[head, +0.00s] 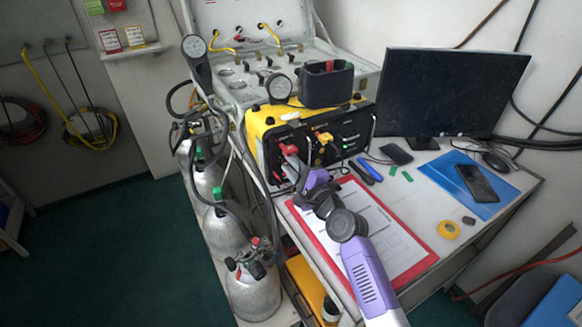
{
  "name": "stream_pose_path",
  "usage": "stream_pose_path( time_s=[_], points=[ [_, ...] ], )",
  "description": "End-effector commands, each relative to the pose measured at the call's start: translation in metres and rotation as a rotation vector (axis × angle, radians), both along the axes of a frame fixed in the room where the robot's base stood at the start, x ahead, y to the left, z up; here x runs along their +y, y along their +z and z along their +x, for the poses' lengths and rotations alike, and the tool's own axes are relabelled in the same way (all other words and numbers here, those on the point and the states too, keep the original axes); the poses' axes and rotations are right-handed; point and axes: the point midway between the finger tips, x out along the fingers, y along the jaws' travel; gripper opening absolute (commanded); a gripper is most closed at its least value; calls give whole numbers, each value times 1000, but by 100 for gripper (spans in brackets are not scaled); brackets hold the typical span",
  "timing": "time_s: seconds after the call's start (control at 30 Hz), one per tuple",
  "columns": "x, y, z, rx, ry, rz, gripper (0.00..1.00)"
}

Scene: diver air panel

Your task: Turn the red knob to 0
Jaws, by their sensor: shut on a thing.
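The yellow and black air panel box (259,127) stands on the desk, its black front facing me. The red knob (289,149) is on the left part of that front. My gripper (292,163) is at the panel front, right at the red knob, and shut on it as far as I can see. The fingers are small here and partly cover the area below the knob. The scale marks and the 0 are too small to read. A yellow knob (324,137) sits to the right of the red one, clear of my gripper.
A red clipboard (427,262) with paper lies under my arm. A monitor (455,92), a blue folder (447,182) with a phone, and a yellow tape roll (449,229) are to the right. Gas cylinders (254,294) with hoses stand left of the desk. A black bin (326,88) sits on the box.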

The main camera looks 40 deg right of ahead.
Motion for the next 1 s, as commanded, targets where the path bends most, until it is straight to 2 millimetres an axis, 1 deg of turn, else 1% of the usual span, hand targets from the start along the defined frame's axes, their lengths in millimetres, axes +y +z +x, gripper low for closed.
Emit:
stream_pose_path(
  time_s=[0.3,0.83,0.87,0.93,0.97,1.0],
  points=[
    [1,-2,0,35,1,-112,0],
    [1,-2,0,41,2,-134,0],
    [1,-2,0,41,2,-134,26],
    [1,-1,0,41,2,-134,40],
    [1,-1,0,41,2,-134,44],
    [1,-1,0,40,2,-133,44]
  ],
)
